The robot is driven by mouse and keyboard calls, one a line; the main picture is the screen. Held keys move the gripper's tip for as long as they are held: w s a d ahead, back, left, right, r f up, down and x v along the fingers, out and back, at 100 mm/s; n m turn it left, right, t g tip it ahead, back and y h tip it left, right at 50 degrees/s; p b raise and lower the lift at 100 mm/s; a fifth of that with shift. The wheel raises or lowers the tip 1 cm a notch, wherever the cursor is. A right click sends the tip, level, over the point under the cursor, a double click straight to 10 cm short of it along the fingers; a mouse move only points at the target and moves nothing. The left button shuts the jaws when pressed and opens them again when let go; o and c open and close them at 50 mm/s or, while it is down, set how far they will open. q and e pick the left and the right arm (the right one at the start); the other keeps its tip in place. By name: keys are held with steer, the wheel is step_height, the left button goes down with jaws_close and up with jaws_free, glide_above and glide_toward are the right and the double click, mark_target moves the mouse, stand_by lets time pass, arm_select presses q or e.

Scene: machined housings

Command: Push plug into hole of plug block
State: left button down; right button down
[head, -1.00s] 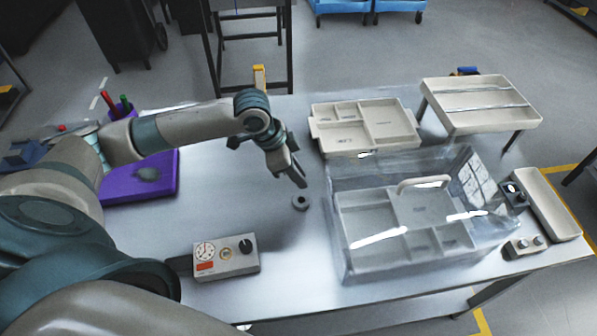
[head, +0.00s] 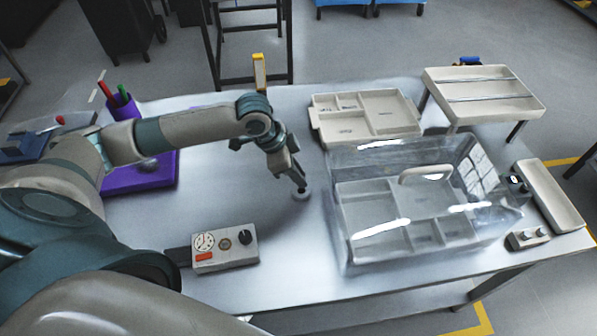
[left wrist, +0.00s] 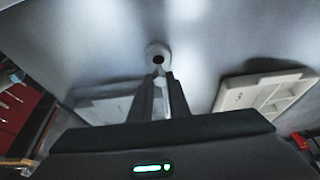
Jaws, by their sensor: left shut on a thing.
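The plug block (head: 302,196) is a small grey round piece on the bare table, left of the clear case. In the left wrist view the plug block (left wrist: 152,48) shows as a pale ring with a dark hole, just beyond the fingertips. My left gripper (head: 299,187) points down at the block, with its tips at or just over it. In the left wrist view my left gripper (left wrist: 161,76) has its fingers close together, shut on the plug, which is mostly hidden between them. I cannot tell whether the plug touches the hole. My right gripper is not in view.
A clear case (head: 345,250) with a divided tray inside stands close to the right. Another divided tray (head: 345,125) lies behind it. A grey control box (head: 225,249) sits front left, and a purple mat (head: 125,185) lies at left. The table around the block is bare.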

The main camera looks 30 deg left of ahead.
arm_select(q)
steer(key=shift+f+b, duration=0.35)
steer(key=shift+f, duration=1.1)
steer(key=shift+f, duration=0.3)
steer(key=c, duration=1.6)
jaws_free()
steer(key=shift+v, duration=0.8)
steer(key=shift+b+v, duration=1.7)
steer(key=shift+v, duration=6.2)
